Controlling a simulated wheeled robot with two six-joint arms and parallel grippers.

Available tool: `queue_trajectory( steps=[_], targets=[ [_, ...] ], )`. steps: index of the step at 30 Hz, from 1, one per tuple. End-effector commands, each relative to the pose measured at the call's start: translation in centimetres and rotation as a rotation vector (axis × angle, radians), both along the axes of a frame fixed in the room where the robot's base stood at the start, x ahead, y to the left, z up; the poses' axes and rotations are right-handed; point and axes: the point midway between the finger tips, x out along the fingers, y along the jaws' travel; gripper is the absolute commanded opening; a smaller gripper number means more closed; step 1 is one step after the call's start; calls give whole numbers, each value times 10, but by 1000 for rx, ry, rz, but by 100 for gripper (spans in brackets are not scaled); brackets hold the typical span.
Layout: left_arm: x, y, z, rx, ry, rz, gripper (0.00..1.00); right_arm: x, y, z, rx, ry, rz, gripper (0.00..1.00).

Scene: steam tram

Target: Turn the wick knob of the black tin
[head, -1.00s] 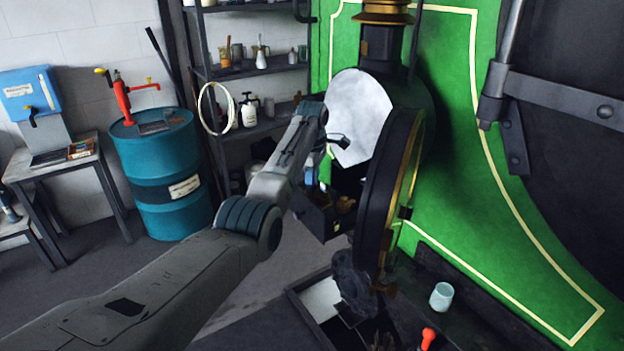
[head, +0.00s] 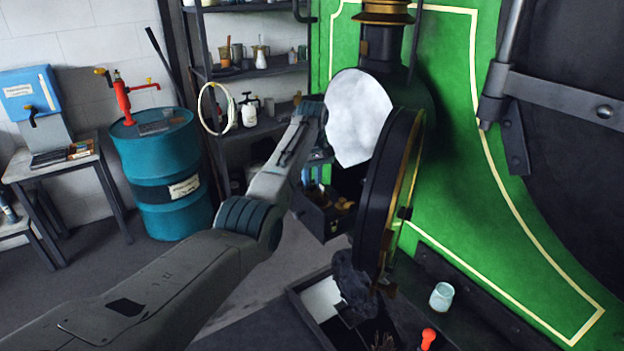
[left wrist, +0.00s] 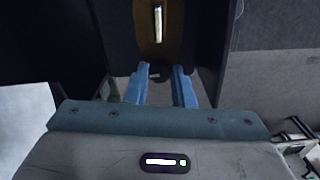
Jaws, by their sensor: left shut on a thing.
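In the left wrist view, dark walls flank a brass-brown strip with a bright slot, and I take this to be the tin (left wrist: 180,30). My left gripper (left wrist: 158,88) has blue fingers reaching up to it. A small dark knob (left wrist: 155,74) shows between the fingertips, and the fingers are shut on it. My right gripper is out of view.
A shelf (head: 262,70) and a teal drum (head: 160,170) are to the left. A pale cup (head: 441,296) stands on the right ledge.

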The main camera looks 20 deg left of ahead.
Motion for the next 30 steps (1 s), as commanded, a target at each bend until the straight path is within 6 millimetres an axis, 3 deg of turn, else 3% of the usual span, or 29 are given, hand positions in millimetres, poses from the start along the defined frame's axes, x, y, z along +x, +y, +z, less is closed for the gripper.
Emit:
queue_trajectory(
  steps=[22,23,25,26,30],
  targets=[
    [0,0,1,0,-1,-88,0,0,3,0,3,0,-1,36],
    [0,0,1,0,-1,-88,26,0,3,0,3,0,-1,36],
    [0,0,1,0,-1,-88,39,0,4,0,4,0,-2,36],
    [0,0,1,0,-1,-88,44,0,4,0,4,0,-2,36],
    [0,0,1,0,-1,-88,44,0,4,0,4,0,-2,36]
  ],
)
